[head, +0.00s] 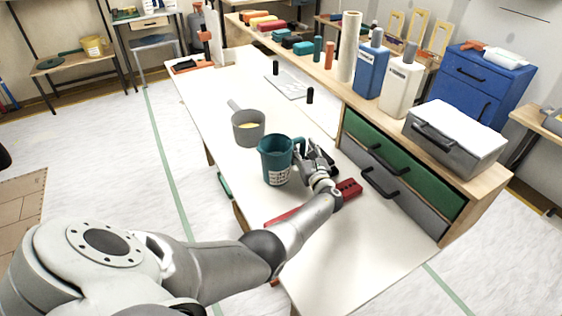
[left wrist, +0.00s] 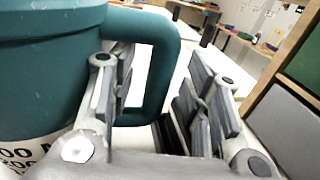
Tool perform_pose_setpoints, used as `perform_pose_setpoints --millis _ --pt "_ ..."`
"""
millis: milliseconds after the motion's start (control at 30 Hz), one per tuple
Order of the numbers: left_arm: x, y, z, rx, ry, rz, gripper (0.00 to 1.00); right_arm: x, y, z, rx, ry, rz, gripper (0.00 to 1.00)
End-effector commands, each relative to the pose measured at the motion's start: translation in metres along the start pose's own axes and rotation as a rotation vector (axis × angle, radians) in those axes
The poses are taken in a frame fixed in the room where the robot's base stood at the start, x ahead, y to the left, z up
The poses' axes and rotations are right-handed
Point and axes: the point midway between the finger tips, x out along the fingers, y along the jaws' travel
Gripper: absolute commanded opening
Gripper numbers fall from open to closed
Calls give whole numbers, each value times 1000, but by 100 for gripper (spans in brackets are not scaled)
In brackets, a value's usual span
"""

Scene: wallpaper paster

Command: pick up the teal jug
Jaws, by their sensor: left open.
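The teal jug (head: 275,160) stands upright on the white table (head: 380,240), with a white printed label low on its side. In the left wrist view the jug (left wrist: 45,75) fills the left side, and its handle (left wrist: 165,60) curves out to the right. My left gripper (head: 316,154) is open on the handle side of the jug. In the wrist view one finger overlaps the handle's opening and the other is to the right of the handle, with a gap. I cannot tell whether either finger touches it. My right gripper is not in view.
A grey pot (head: 248,128) stands just beyond the jug. A red object (head: 348,188) lies near my left wrist. A drawer unit with a green drawer (head: 375,150) borders the table at right, with a grey case (head: 455,140) on top. The table's near right part is clear.

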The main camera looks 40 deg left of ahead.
Motion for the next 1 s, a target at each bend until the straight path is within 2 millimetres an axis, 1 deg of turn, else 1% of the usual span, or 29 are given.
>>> perform_pose_setpoints --millis 100,333,367,700,1000 --pt "6 0 -1 1 1 0 44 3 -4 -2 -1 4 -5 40" --pt "7 0 0 1 1 0 44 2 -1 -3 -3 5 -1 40" --pt "7 0 0 1 1 0 43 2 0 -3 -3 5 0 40" --pt "7 0 0 1 1 0 0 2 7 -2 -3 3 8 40" --pt "7 0 1 2 -2 0 0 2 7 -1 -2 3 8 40"
